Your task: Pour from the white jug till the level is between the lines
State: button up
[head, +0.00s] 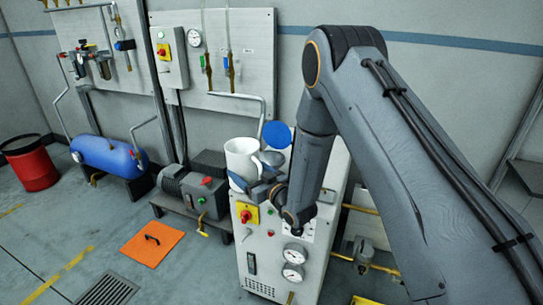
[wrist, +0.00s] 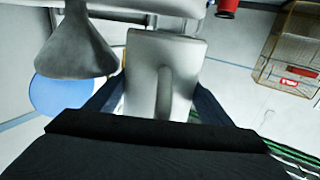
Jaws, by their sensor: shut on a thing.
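The white jug (head: 240,156) is held above the front left of the grey machine cabinet (head: 275,240) in the head view, looking about upright. My gripper (head: 257,186) is shut on it. In the wrist view the jug (wrist: 146,72) and its handle sit between my two fingers (wrist: 157,100). A grey funnel-like piece (wrist: 78,45) is beside the jug, apart from it in the wrist view. A blue disc (head: 277,134) stands behind it. A narrow dark window (head: 252,262) is on the cabinet front; I cannot make out lines or a level. The jug's contents are hidden.
Left of the cabinet are a motor pump (head: 195,190), a blue tank (head: 108,155) and a red drum (head: 30,162). An orange floor plate (head: 151,243) and a drain grate (head: 107,289) lie in front. A pipe (head: 240,97) runs near the jug. The left floor is mostly clear.

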aim_at(250, 154)
jog(key=shift+s+a+r, duration=0.1)
jog(key=shift+s+a, duration=0.05)
jog(key=shift+a, duration=0.2)
jog(key=shift+s+a+r, duration=0.1)
jog(key=shift+r, duration=0.15)
jog(key=shift+w+d+r+m+p, duration=0.1)
jog(key=shift+d+r+m+p, duration=0.25)
jog(key=shift+m, duration=0.35)
jog(key=shift+w+d+r+m+p, duration=0.1)
jog(key=shift+r+m+p, duration=0.3)
jog(key=shift+m, duration=0.3)
jog(key=shift+w+d+r+m+p, duration=0.2)
jog(key=shift+r+m+p, duration=0.2)
jog(key=shift+r+m, duration=0.25)
jog(key=shift+w+d+r+m+p, duration=0.15)
jog(key=shift+r+m+p, duration=0.25)
jog(key=shift+m, duration=0.35)
jog(key=shift+w+d+r+m+p, duration=0.25)
jog(key=shift+r+m+p, duration=0.1)
jog(key=shift+r+m, duration=0.3)
jog(key=shift+w+m, duration=0.1)
jog(key=shift+m, duration=0.95)
jog(key=shift+m, duration=1.7)
jog(key=shift+d+f+m, duration=0.1)
jog(key=shift+f+m, duration=0.2)
jog(key=shift+m, duration=0.3)
